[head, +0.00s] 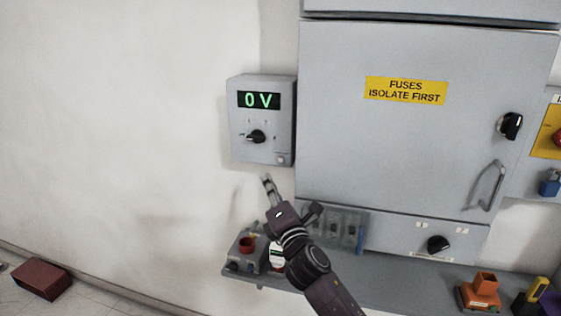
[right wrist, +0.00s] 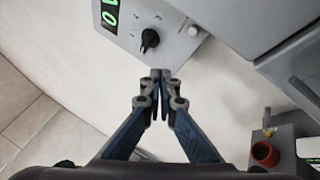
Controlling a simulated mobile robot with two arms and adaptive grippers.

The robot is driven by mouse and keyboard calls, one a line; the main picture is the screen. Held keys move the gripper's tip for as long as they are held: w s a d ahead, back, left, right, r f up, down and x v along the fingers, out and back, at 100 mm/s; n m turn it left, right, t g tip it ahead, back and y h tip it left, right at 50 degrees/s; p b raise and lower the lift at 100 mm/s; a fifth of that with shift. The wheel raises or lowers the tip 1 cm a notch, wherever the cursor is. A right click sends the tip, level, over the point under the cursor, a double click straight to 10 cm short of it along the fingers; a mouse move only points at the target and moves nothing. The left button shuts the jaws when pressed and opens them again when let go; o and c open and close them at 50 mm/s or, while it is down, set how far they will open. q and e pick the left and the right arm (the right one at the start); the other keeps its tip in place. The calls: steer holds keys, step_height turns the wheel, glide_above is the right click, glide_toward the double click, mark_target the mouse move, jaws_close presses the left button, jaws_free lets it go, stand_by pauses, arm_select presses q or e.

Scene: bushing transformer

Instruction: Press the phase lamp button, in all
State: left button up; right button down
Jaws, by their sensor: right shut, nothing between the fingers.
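A grey meter box (head: 240,152) hangs on the wall in the head view. It has a green display (head: 259,100) reading 0 V, a black rotary knob (head: 257,136) and a small pale round button (head: 281,160) at its lower right corner. No readable label shows whether this is the phase lamp button. The button also shows in the right wrist view (right wrist: 193,31), beyond the fingertips and to their right. My right gripper (head: 267,178) is shut and empty, just below the box and apart from it; its tips meet in the right wrist view (right wrist: 160,73). My left gripper is out of view.
A large grey cabinet (head: 400,150) marked FUSES ISOLATE FIRST stands right of the box, with a black knob (head: 510,125) and a handle (head: 485,185). A shelf (head: 395,272) below holds several small items. The wall left of the box is clear.

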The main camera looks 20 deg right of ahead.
mark_target(281, 160)
steer(key=w+d+b, duration=0.2)
steer(key=w+d, duration=0.3)
steer(key=w, duration=0.2)
stand_by(0.3)
steer(key=shift+w, duration=0.2)
stand_by(1.1)
steer(key=shift+w+d, duration=0.1)
steer(key=shift+r, duration=0.1)
